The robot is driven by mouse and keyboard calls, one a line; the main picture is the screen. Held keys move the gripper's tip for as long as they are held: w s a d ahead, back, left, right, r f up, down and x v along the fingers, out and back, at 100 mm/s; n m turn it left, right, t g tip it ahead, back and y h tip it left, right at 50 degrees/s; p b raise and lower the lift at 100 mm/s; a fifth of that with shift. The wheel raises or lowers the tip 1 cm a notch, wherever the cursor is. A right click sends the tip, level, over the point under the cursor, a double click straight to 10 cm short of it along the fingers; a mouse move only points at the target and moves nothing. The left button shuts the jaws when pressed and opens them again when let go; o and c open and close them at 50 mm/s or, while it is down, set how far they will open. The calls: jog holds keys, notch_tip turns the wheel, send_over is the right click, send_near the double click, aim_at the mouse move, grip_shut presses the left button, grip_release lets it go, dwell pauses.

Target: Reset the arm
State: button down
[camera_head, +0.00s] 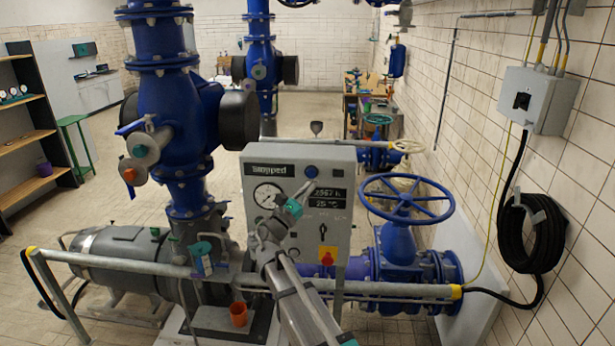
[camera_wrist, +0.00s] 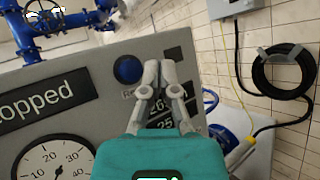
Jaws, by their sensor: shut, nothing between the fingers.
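My gripper (camera_head: 306,187) is in front of the upper part of the grey control panel (camera_head: 257,226), its fingers pointing up and right toward the blue round button (camera_head: 312,172). In the wrist view the two grey fingers (camera_wrist: 158,66) are together with nothing between them. Their tips appear just right of the blue button (camera_wrist: 128,69); whether they touch the panel I cannot tell. The fingers and the teal gripper body (camera_wrist: 160,158) hide part of the number displays. My arm reaches up from the bottom of the head view.
The panel bears a round gauge (camera_head: 267,195) and a red knob on yellow (camera_head: 327,256). A railing (camera_head: 400,290) crosses in front. A blue handwheel (camera_head: 406,198) stands right of the panel, blue pump pipework (camera_head: 165,110) left. An orange cup (camera_head: 238,313) is low in front.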

dwell(0.5)
jog(key=s+d+f+m+g+y+b, duration=0.2)
jog(key=s+d+f+m+g+b, duration=0.15)
jog(key=d+f+m+g, duration=0.55)
jog(key=s+d+f+m+g+y+b, duration=0.25)
jog(key=s+d+f+m, duration=0.2)
jog(key=d+f, duration=0.9)
jog(key=s+f+m+g+y+b, duration=0.5)
jog(key=s+f+m+y, duration=0.5)
jog(key=s+f+m, duration=0.2)
notch_tip(320, 180, down, 4)
jog(key=s+g, duration=0.1)
jog(key=s, duration=0.1)
jog(key=shift+s+f+y, duration=0.2)
jog(key=shift+s+y, duration=0.15)
jog(key=shift+s, duration=0.05)
